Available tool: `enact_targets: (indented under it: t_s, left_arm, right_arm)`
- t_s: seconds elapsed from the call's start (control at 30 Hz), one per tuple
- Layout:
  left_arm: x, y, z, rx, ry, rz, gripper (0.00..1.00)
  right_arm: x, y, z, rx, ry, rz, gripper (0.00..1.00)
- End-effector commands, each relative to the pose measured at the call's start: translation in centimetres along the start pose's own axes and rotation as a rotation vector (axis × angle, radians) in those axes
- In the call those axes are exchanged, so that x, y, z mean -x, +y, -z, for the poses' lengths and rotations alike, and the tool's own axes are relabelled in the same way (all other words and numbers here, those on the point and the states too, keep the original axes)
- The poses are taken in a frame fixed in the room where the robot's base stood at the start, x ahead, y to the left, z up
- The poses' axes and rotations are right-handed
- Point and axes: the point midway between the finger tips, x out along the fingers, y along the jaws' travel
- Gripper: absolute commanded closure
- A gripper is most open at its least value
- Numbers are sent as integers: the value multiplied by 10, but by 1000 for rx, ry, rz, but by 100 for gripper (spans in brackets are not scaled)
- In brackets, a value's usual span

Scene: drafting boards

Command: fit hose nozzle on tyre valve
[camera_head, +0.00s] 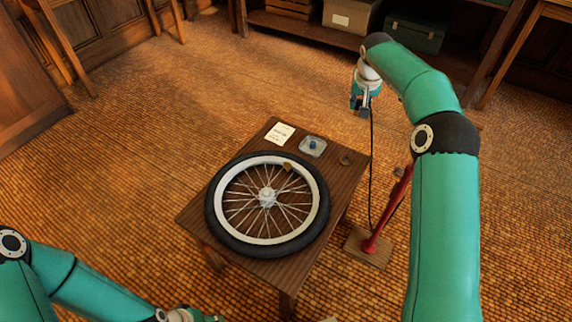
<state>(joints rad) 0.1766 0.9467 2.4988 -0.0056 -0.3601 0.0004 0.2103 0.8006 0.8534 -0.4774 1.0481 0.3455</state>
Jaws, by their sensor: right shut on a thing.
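The wheel with its black tyre (222,233) and white rim lies flat on a small wooden table (190,215). I cannot make out the valve clearly; a small brown piece (287,167) shows at the rim's far side. My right gripper (362,107) is up beyond the table's far right, apart from the wheel. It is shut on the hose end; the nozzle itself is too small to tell. The black hose (371,165) hangs from it to a red pump (376,238) on the floor. My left gripper (195,316) is cut off at the bottom edge, its fingers unclear.
A paper card (280,133), a clear dish (313,146) with a blue item, and a small round brown thing (346,159) lie on the table's far part. A shelf with boxes (350,17) stands at the back. The floor around the table's left is clear.

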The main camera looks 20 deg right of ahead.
Motion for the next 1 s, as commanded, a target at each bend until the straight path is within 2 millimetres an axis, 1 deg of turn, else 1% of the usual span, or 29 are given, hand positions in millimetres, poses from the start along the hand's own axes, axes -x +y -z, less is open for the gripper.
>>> enact_targets:
  t_s: [0.03, 0.1, 0.27, 0.63, 1.0]
  left_arm:
    - [6, 2, 0, 0, 0, 0, 60]
    - [11, 4, 0, 0, 0, 0, 60]
    - [17, 6, 0, 0, 0, 0, 60]
    - [14, 5, 0, 0, 0, 0, 60]
    - [4, 1, 0, 0, 0, 0, 60]
  right_arm:
    - [6, 0, 3, 0, 1, 0, 100]
    - [11, 0, 5, -1, 1, 0, 100]
    - [16, 0, 6, -1, 0, 0, 100]
    - [14, -2, 5, 0, 1, 0, 100]
    - [18, -26, -7, 1, 1, 0, 100]
